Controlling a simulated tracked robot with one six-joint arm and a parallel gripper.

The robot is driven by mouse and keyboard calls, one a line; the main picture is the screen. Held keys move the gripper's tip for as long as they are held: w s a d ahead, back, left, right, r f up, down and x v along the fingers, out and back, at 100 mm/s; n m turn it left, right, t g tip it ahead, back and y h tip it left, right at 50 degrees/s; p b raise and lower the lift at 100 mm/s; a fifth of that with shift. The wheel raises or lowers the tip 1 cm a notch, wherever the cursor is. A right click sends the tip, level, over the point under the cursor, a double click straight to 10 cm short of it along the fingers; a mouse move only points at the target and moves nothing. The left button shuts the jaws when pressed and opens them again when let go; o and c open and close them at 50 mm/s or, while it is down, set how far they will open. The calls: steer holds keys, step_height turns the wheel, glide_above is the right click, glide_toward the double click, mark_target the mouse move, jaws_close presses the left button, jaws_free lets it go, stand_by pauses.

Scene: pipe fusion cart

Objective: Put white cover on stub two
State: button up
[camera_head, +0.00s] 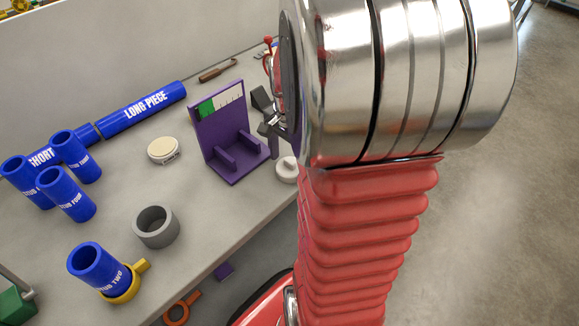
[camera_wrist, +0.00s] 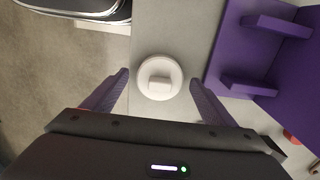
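The white cover (camera_wrist: 160,77) is a round disc with a raised block-shaped grip, lying on the grey table. In the head view the cover (camera_head: 287,170) shows beside the purple stand, partly hidden by my arm. My gripper (camera_wrist: 159,80) is open, with one finger on either side of the cover in the wrist view and nothing held. In the head view its dark fingers (camera_head: 264,113) are apart, above the table by the purple stand. Stub two (camera_head: 96,270) is a blue open-topped tube standing upright near the table's front edge, with a yellow ring around its base.
A purple stand (camera_head: 232,150) rises close to the cover; it also fills the right of the wrist view (camera_wrist: 225,55). A grey ring (camera_head: 155,227), a cream disc (camera_head: 163,150), several other blue tubes (camera_head: 66,194) and the long piece (camera_head: 140,110) occupy the table.

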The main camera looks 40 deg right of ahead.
steer(key=c, duration=0.8)
steer(key=shift+r, duration=0.1)
step_height(320, 180, up, 10)
steer(key=shift+f, duration=0.1)
steer(key=shift+s, duration=0.15)
stand_by(0.6)
